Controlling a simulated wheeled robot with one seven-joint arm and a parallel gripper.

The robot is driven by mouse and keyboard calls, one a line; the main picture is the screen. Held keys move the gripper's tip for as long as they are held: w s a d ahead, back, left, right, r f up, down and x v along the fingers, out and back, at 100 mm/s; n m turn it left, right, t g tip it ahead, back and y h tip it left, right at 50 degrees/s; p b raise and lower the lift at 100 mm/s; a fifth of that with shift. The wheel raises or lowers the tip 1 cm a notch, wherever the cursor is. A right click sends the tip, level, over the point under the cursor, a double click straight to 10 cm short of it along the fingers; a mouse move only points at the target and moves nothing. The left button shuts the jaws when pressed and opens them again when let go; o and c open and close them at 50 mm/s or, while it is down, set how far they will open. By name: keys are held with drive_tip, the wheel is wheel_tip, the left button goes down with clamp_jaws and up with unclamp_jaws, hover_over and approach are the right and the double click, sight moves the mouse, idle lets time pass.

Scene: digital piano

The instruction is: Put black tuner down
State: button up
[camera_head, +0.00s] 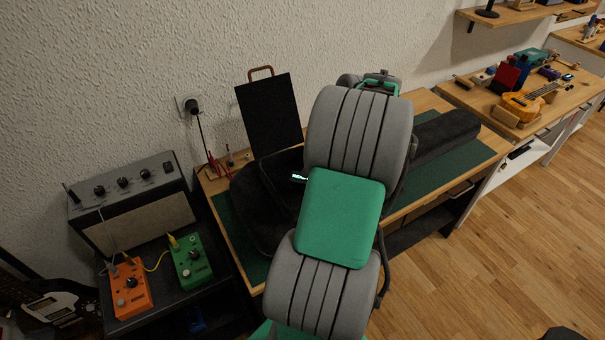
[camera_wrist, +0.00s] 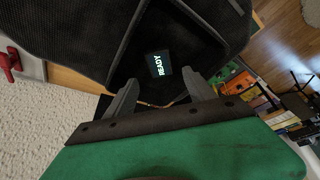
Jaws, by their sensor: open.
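I cannot tell whether a finger touches the tuner. In the head view my arm hides the gripper.
The case lies on a wooden table with a green mat (camera_head: 425,172). A black panel with a brown handle (camera_head: 270,115) stands behind it. An amplifier (camera_head: 135,205) and orange (camera_head: 127,290) and green (camera_head: 191,262) pedals are at left.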

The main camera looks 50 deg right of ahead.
drive_tip(key=w+a+r+m, duration=0.1)
drive_tip(key=w+a+r, duration=0.2)
drive_tip(key=a, duration=0.7)
drive_tip(key=w+a+r+m, duration=0.1)
drive_tip(key=w+a+r, duration=0.2)
drive_tip(key=a, duration=0.6)
drive_tip(key=s+a+f+m+h, duration=0.1)
drive_tip(key=s+a, duration=0.3)
drive_tip(key=a, duration=0.4)
drive_tip(key=s+a+m+h, duration=0.1)
drive_tip(key=s+a, duration=0.3)
drive_tip(key=a, duration=0.4)
drive_tip(key=shift+s+a+f+m+g, duration=0.25)
drive_tip(key=shift+s+f+m+g, duration=0.1)
drive_tip(key=shift+m, duration=0.25)
drive_tip(key=shift+c, duration=0.5)
